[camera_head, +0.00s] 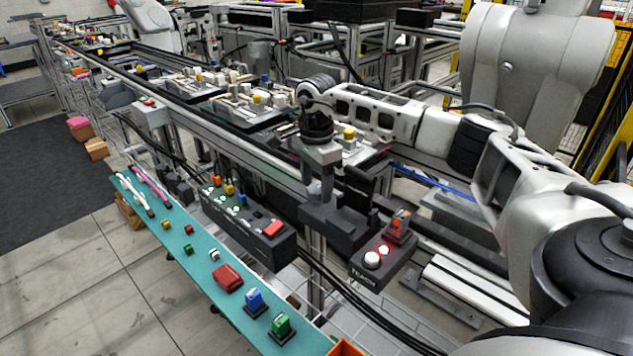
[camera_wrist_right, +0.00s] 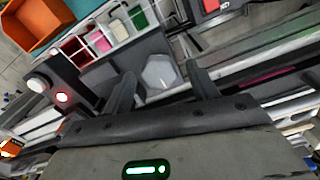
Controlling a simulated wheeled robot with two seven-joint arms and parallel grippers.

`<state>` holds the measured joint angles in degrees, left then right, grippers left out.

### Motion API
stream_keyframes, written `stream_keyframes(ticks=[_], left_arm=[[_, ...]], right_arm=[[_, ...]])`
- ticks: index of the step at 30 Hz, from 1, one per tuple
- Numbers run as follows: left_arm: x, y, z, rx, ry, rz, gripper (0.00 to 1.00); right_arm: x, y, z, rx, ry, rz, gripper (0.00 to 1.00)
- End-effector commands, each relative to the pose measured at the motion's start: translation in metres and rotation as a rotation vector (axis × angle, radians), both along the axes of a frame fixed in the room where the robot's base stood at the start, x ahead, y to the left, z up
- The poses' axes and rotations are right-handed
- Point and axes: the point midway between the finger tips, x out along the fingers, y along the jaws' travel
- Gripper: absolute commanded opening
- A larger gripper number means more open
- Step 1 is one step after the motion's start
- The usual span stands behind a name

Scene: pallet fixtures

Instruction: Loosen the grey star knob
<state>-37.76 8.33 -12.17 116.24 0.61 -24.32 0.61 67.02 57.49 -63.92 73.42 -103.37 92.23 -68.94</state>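A light grey, roughly six-sided piece (camera_wrist_right: 158,72), which looks like the grey star knob, sits on a dark block in the right wrist view. My right gripper (camera_wrist_right: 160,69) is open, with one finger on each side of this piece in the picture. Gaps show between the piece and both fingers; I cannot tell the depth between them. In the head view my right gripper (camera_head: 319,192) points down over a dark fixture (camera_head: 334,227). I cannot make out the knob there. My left gripper is not in view.
A button box (camera_head: 372,260) with a white button and lit red lamp stands right of the gripper. A dark control box (camera_head: 250,225) stands left. A teal shelf (camera_head: 200,262) with small coloured parts runs along the front. An orange bin (camera_wrist_right: 38,22) shows in the wrist view.

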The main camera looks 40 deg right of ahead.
Motion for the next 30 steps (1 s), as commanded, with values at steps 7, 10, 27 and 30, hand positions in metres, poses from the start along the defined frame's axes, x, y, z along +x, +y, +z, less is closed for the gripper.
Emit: stream_keyframes(ticks=[7, 10, 27, 30], left_arm=[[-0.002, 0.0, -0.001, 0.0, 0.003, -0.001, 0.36], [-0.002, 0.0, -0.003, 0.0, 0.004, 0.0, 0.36], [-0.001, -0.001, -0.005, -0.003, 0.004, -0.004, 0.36], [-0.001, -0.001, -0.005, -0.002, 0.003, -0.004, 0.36]], right_arm=[[0.0, 0.0, 0.003, -0.002, 0.002, 0.0, 0.59], [0.0, 0.0, 0.014, -0.001, 0.0, -0.001, 0.59], [0.0, 0.0, 0.139, 0.001, -0.003, 0.0, 0.59], [0.0, 0.0, 0.151, 0.0, -0.001, 0.0, 0.59]])
